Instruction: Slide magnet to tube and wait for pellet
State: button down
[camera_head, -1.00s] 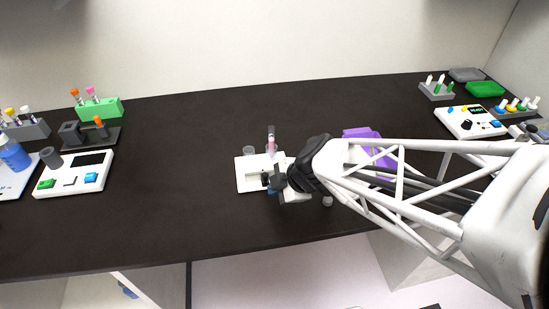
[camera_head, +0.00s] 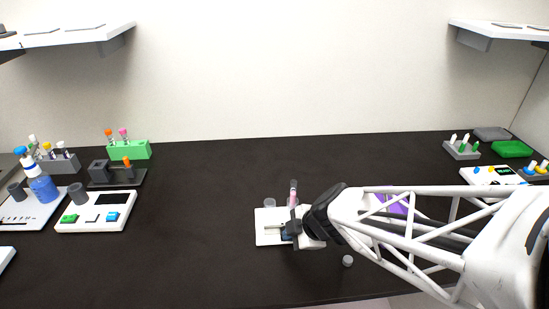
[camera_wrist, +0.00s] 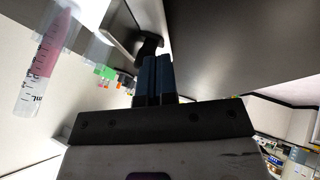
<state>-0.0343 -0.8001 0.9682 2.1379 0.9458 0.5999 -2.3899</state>
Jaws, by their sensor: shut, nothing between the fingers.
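The tube (camera_head: 293,192) with pink liquid stands upright at the back of a small white stand (camera_head: 263,239) in the middle of the bench. The tube also shows large at the left of the wrist view (camera_wrist: 47,60), with a graduated scale. My gripper (camera_head: 287,237) is low over the stand's front right, close in front of the tube. In the wrist view its two dark blue fingers (camera_wrist: 155,78) are together with nothing between them. A black part (camera_wrist: 149,44), which may be the magnet, is just beyond the fingertips; contact is unclear. No pellet can be made out.
A small grey cap (camera_head: 347,261) lies right of the stand, below my arm. A purple object (camera_head: 396,204) is partly hidden behind my arm. A white device (camera_head: 95,222) and a green tube rack (camera_head: 130,150) stand left. The bench between is clear.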

jog(key=shift+w, duration=1.8)
jog(key=shift+s, duration=0.2)
jog(key=shift+s+d, duration=0.25)
jog(key=shift+s, duration=0.55)
jog(key=shift+s+d, duration=0.2)
jog(key=shift+s, duration=0.6)
jog(key=v, duration=1)
jog(key=shift+s, duration=0.2)
jog(key=shift+r, duration=0.1)
jog(key=s+d+r+m+g+h, duration=0.1)
jog(key=s+d+r+m+h, duration=0.1)
jog(key=m, duration=0.7)
jog(key=s+d+r+m+g+h, duration=0.1)
jog(key=s+r+m+h, duration=0.3)
jog(key=m, duration=0.6)
notch_tip(320, 180, up, 4)
jog(key=s+d, duration=0.1)
jog(key=s, duration=0.1)
jog(key=shift+s+d, duration=0.2)
jog(key=shift+s, duration=0.2)
